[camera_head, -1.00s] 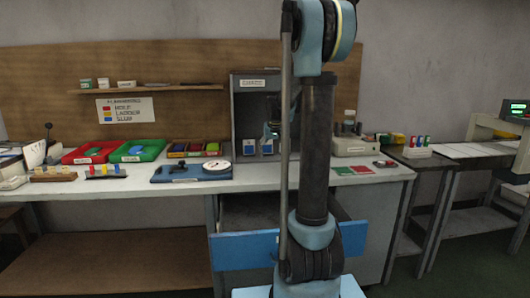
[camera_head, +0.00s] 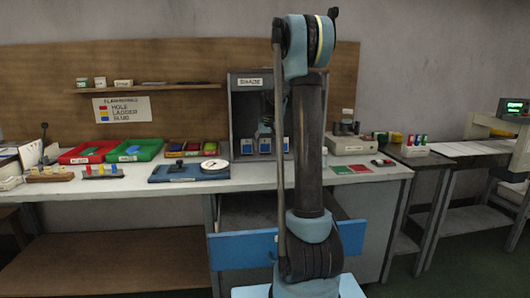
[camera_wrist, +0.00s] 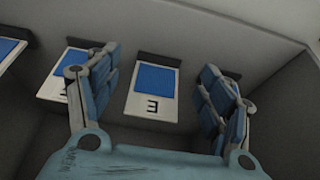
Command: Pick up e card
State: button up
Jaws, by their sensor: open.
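The E card (camera_wrist: 153,88), white with a blue panel and a black letter, stands in the middle of the wrist view. My gripper (camera_wrist: 158,74) is open, with one finger to the left of this card and one to the right. Nothing is held between them. A second similar card (camera_wrist: 70,72) is at the left, its letter partly covered by my left finger. A third card (camera_wrist: 8,50) is cut off at the left edge. In the head view, the cards (camera_head: 265,145) stand in a row inside the grey labelled cubby (camera_head: 248,82), with my gripper (camera_head: 265,128) just above them.
The cubby walls close in around my gripper. A blue board (camera_head: 188,171) with a white dial lies in front at the left. Red and green trays (camera_head: 136,150) are further left. A beige device (camera_head: 348,147) stands to the right. An open blue drawer (camera_head: 240,249) juts out below.

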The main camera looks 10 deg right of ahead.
aim_at(265, 146)
jog(key=w, duration=0.2)
jog(key=shift+w, duration=0.3)
jog(key=shift+x, duration=1.05)
jog(key=shift+w+f, duration=0.3)
jog(key=shift+f, duration=0.2)
jog(key=shift+c, duration=0.5)
jog(key=c, duration=0.9)
